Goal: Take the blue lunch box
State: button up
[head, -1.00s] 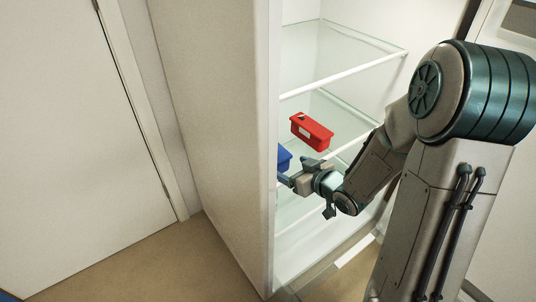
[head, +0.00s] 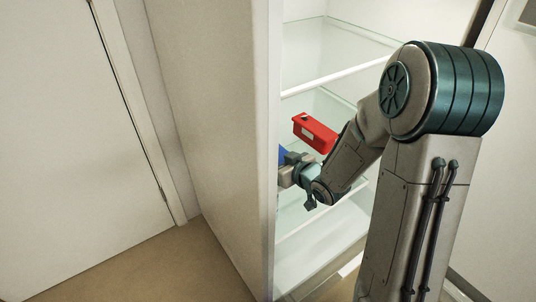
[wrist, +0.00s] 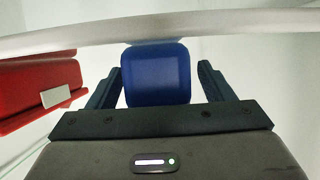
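The blue lunch box (wrist: 156,75) shows in the wrist view between the two fingers of my gripper (wrist: 160,82). The fingers are spread, with a gap visible on each side of the box, wider on the right. In the head view only a small blue part of the box (head: 282,153) shows on the fridge shelf, by the left wall edge. My gripper (head: 284,172) is in front of it there, its tips partly hidden by the fridge's side wall.
A red box (head: 316,133) sits on the same shelf to the right, and it shows at the left in the wrist view (wrist: 40,88). A glass shelf (head: 340,72) is above. The fridge side wall (head: 215,130) stands close on the left.

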jog(key=shift+d, duration=0.15)
jog(key=c, duration=1.1)
jog(key=shift+r, duration=0.15)
